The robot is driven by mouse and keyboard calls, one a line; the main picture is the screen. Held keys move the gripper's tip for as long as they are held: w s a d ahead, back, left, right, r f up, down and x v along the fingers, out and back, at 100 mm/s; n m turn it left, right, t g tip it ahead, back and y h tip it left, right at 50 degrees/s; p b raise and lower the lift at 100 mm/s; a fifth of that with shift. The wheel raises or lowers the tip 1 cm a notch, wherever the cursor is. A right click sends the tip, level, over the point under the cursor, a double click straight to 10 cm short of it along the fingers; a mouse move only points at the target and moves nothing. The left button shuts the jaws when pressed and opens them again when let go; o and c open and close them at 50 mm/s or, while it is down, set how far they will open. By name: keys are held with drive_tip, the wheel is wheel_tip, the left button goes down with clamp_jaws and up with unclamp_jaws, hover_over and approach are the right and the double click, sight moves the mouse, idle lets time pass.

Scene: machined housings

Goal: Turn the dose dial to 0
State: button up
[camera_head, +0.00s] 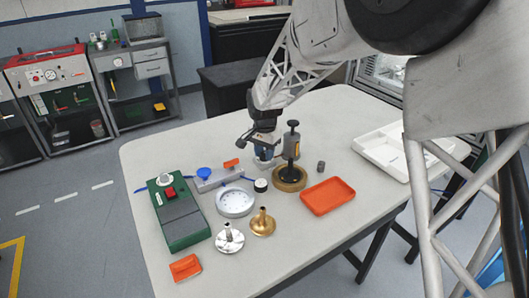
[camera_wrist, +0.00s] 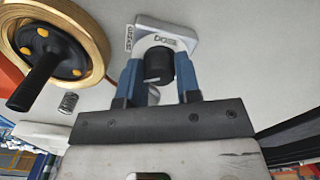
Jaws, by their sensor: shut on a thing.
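The dose dial (camera_wrist: 158,64) is a black knob on a light grey housing (camera_wrist: 178,27) with a "DOSE" label in the wrist view. My gripper (camera_wrist: 158,72) has its two blue fingers on either side of the knob and is shut on it. A pale mark shows on the knob's near side, but I cannot read which number it points to. In the head view my gripper (camera_head: 264,150) reaches down to the housing (camera_head: 263,162) near the table's middle. The fingers and wrist hide the dial there.
A brass ring with a black handle (camera_head: 290,177) stands close right of my gripper. An orange tray (camera_head: 328,196), a small grey cylinder (camera_head: 320,166), a white dish (camera_head: 235,202) and a green box (camera_head: 180,215) are around it. A white tray (camera_head: 385,160) lies farther right.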

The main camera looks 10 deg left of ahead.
sight(264, 152)
idle(0.4)
drive_tip(key=o, duration=0.9)
drive_tip(key=shift+o, duration=0.2)
drive_tip(key=shift+r, duration=0.1)
drive_tip(key=shift+r, duration=3.85)
